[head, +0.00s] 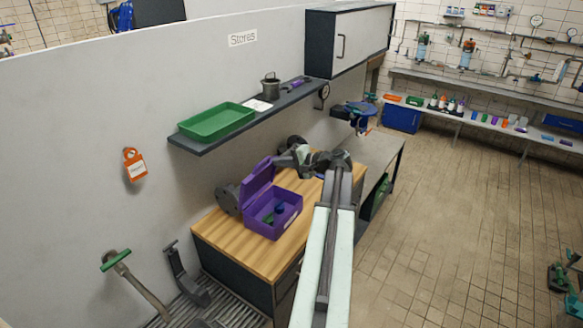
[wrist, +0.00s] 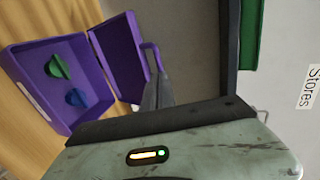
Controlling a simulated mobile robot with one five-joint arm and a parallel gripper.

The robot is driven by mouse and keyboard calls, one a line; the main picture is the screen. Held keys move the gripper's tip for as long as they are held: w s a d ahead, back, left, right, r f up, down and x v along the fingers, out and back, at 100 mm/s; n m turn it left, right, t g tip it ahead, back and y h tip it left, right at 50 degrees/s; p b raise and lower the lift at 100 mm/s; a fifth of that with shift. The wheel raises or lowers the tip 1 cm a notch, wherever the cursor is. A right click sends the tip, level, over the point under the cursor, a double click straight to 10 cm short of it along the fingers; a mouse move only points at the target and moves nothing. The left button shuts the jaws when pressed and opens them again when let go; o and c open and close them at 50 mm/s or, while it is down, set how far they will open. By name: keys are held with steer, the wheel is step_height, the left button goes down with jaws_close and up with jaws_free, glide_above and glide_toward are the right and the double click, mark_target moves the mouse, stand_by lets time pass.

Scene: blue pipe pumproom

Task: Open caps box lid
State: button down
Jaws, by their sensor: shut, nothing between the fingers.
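The purple caps box (head: 287,222) stands on a wooden bench top, with a green cap and a blue cap inside. Its lid (head: 258,182) stands raised and tilted back at the rear of the box, so the inside shows. In the wrist view the open box (wrist: 22,85) is at the left, and its lid (wrist: 118,50) has a purple loop handle (wrist: 152,52) on its outer side. My gripper (head: 280,161) is shut and empty, just behind the lid. In the wrist view its grey fingers (wrist: 157,88) are close to the handle; whether they touch cannot be told.
The wooden bench top (head: 222,238) is bare in front of the box. A dark wall shelf (head: 205,145) with a green tray (head: 216,121) is above. A dark round object (head: 228,198) is beside the box against the wall. Open tiled floor lies right.

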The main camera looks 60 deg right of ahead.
mark_target(264, 161)
steer(key=b+x, duration=0.1)
steer(key=x, duration=0.4)
steer(key=shift+s+r, duration=0.1)
